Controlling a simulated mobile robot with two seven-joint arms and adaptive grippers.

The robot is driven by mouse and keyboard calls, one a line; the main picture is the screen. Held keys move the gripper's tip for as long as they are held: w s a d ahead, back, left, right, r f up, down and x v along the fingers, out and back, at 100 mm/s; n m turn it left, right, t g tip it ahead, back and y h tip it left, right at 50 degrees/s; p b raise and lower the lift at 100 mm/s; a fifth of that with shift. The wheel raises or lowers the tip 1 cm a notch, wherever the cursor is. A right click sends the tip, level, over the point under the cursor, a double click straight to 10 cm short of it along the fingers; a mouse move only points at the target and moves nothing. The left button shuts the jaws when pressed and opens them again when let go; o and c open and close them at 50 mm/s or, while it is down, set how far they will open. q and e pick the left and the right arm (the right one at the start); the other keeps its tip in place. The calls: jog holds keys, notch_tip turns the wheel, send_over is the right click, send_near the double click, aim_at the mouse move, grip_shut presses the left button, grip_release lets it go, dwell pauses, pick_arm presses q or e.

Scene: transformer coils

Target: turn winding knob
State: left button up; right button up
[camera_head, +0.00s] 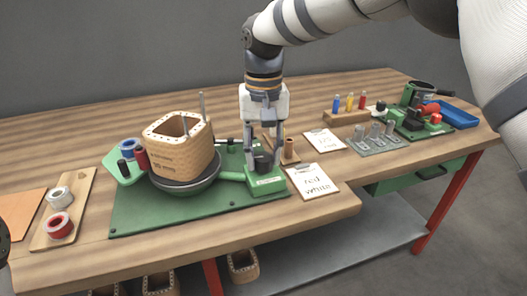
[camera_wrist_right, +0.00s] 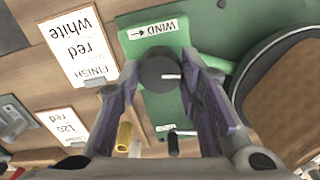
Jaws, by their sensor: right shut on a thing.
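The winding knob (camera_wrist_right: 158,72) is a dark round knob with a white pointer line, on a green block beside a label reading "WIND" with an arrow. In the head view the knob (camera_head: 263,163) sits at the right end of the green winding base (camera_head: 135,215). My right gripper (camera_head: 264,155) points down over it. In the right wrist view the fingers of my right gripper (camera_wrist_right: 160,80) are shut on the knob, one on each side. A tan coil former (camera_head: 180,155) with holes in its rim stands on the dark round turntable (camera_head: 190,187). My left gripper is not in view.
Blue and red wire spools (camera_head: 141,159) stand left of the former. A board with spools (camera_head: 60,225) lies farther left. Two cards (camera_head: 313,181) lie right of the knob. Pegs, a grey fixture (camera_head: 377,142), a green tool and a blue tray (camera_head: 458,113) fill the right side.

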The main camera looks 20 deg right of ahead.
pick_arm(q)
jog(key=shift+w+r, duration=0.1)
pick_arm(e)
jog(key=n, duration=0.4)
jog(key=shift+p, duration=0.3)
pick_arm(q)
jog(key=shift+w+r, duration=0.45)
pick_arm(e)
jog(key=shift+n, duration=2.2)
jog(key=o, duration=1.2)
jog(key=shift+c, duration=0.2)
